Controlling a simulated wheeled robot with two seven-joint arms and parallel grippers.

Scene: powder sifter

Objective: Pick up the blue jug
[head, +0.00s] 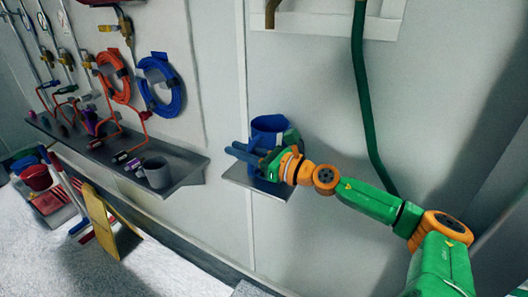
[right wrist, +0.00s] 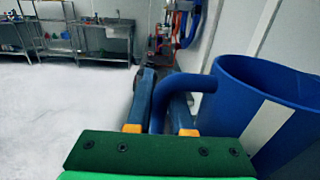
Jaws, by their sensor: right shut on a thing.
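The blue jug (head: 268,126) stands upright at a small grey wall shelf (head: 232,174), close against the wall. My right gripper (head: 240,151) reaches across in front of it and hides its middle. In the right wrist view the jug (right wrist: 232,100) fills the right side, with a pale vertical stripe on its wall and an open top. Its curved handle passes between the two fingers of the right gripper (right wrist: 162,100), which is shut on it. Whether the jug's base touches the shelf is hard to tell. My left gripper is not in view.
A longer wall shelf (head: 190,165) to the left holds a grey mug (head: 157,172) and small fittings. Orange and blue hoses (head: 160,85) hang above it. A green hose (head: 365,100) hangs down the wall at right. A yellow floor sign (head: 100,220) and red bucket (head: 36,177) stand at left.

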